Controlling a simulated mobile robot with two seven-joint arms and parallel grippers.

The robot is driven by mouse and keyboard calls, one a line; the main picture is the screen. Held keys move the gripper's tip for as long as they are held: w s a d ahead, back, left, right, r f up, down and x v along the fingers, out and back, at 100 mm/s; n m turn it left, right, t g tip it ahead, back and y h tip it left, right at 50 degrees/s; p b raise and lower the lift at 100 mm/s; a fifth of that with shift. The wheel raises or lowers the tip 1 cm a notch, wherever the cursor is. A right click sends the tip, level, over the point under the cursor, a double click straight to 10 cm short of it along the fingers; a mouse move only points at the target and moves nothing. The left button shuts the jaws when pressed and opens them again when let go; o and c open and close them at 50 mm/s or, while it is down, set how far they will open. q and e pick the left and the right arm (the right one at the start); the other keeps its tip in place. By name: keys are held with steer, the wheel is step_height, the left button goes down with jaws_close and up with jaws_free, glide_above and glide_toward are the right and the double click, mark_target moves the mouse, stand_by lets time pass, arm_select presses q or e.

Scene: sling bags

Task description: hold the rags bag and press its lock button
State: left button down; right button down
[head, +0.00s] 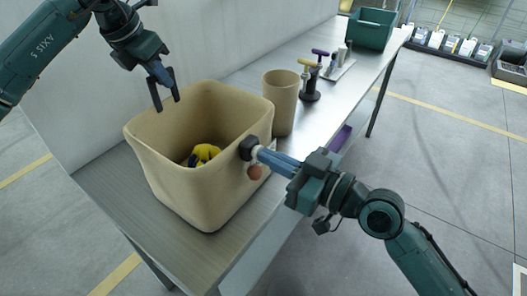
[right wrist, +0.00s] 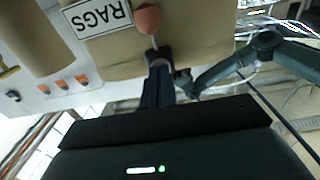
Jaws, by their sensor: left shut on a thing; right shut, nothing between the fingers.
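The rags bag (head: 195,200) is a large tan open-topped container at the near end of the metal table. A white label reading RAGS (right wrist: 97,17) is upside down in the right wrist view. A reddish-brown knob (head: 255,172), perhaps the lock button, is on its right side; it also shows in the right wrist view (right wrist: 148,18). My left gripper (head: 165,97) is at the back-left rim, shut on the bag. My right gripper (head: 249,148) is shut and empty at the right rim, close above the knob. Contact with the knob is unclear.
A yellow and dark item (head: 203,154) lies inside the bag. A tan cylindrical bin (head: 281,101) stands just behind it. Several handled tools (head: 311,80) and a green crate (head: 370,29) are further along the table. A wall runs along the left.

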stand_by(0.3)
steer(key=v, duration=0.7)
stand_by(0.4)
stand_by(0.4)
arm_select(q)
steer(key=c, duration=1.4)
jaws_free()
steer(key=v, duration=1.2)
